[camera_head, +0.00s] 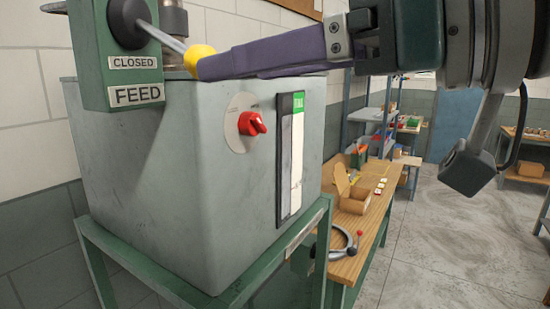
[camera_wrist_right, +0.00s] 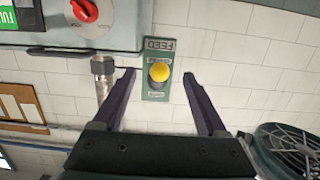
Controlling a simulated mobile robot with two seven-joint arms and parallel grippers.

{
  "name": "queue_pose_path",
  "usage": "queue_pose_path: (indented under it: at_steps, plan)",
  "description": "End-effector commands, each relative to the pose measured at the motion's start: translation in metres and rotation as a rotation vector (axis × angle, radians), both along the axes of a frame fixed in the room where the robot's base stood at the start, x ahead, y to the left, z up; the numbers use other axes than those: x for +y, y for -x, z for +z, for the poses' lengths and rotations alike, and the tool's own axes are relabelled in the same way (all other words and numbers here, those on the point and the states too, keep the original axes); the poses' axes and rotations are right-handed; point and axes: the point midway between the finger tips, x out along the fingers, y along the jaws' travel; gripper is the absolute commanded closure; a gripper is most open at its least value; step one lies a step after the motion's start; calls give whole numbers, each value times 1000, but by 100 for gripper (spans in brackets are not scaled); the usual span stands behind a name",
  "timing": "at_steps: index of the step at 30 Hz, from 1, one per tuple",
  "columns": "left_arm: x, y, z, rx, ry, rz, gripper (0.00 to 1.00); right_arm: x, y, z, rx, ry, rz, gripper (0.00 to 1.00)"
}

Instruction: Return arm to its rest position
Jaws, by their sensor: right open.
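My right gripper (camera_head: 218,66) has dark purple fingers and reaches in from the right in the head view. Its fingertips are at the yellow knob (camera_head: 199,57) of a lever on the green FEED box (camera_head: 122,72). The lever's grey rod (camera_head: 170,40) runs from a black pivot to the knob. In the right wrist view the fingers are spread apart, with the yellow knob (camera_wrist_right: 159,72) showing between their tips. I cannot tell whether a finger touches it. A CLOSED label (camera_head: 134,62) sits above the FEED label. My left gripper is not in view.
A grey machine cabinet (camera_head: 165,150) with a red rotary switch (camera_head: 252,123) stands on a green frame (camera_head: 205,300), close under my right gripper. A wooden bench (camera_head: 365,235) with an open cardboard box (camera_head: 352,200) stands behind it. The floor at the right is clear.

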Motion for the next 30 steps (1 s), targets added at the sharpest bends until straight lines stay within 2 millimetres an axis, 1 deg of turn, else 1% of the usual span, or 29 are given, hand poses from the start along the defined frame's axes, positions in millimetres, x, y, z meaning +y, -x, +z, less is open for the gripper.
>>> queue_pose_path:
  at_steps: [3, 6, 16, 19, 20, 23, 25, 26, 28, 29, 30]
  plan:
    - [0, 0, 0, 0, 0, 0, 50, -9, 6, 1, 0, 2, -2, 25]
    - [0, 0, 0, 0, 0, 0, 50, -13, 10, 1, 1, 2, 1, 25]
    - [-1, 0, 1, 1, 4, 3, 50, -13, 11, 1, 4, 3, 0, 25]
    - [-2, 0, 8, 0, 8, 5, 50, -12, 15, -8, 28, 24, -12, 25]
    - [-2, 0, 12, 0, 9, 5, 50, -11, 17, -13, 42, 36, -20, 25]
    - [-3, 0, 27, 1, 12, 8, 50, -15, 28, -38, 116, 97, -77, 25]
    - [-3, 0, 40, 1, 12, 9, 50, -25, 38, -63, 196, 157, -149, 25]
    - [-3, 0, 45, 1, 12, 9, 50, -31, 44, -74, 237, 185, -187, 25]
    - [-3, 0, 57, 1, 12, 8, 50, -52, 61, -101, 348, 255, -284, 25]
    - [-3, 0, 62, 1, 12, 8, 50, -62, 71, -113, 401, 287, -328, 25]
    - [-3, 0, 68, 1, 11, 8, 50, -77, 85, -128, 475, 331, -387, 25]
